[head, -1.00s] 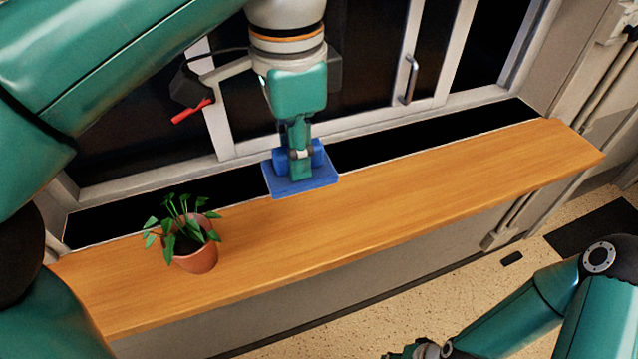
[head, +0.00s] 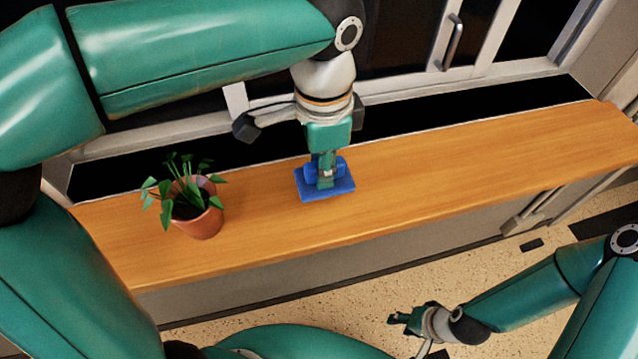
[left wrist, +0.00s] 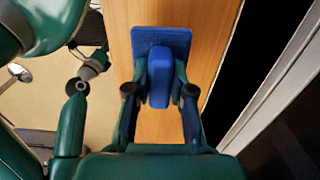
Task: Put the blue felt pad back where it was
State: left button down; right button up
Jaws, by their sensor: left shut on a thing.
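The blue felt pad (head: 340,189) is a flat blue square with a raised blue grip block on top. In the head view it is at the wooden sill, right of the potted plant; whether it touches the wood I cannot tell. My left gripper (head: 325,178) points down from above and is shut on the pad's grip block. In the left wrist view the pad (left wrist: 160,38) shows beyond the fingers, with the block between them. My right gripper (head: 400,322) is low at the front, away from the sill; its fingers are too small to read.
A potted plant (head: 200,222) in a terracotta pot stands on the wooden sill (head: 450,165), left of the pad. The sill right of the pad is clear. A window with a handle (head: 452,42) rises behind, with a dark strip along its foot.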

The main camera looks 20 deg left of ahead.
pick_arm(q)
jog(key=shift+s+f, duration=0.1)
jog(key=shift+f, duration=2.4)
jog(key=shift+f, duration=0.15)
jog(key=c, duration=1)
grip_release()
notch_tip(320, 180, up, 12)
jog(key=shift+r+p, duration=0.15)
jog(key=shift+p, duration=0.35)
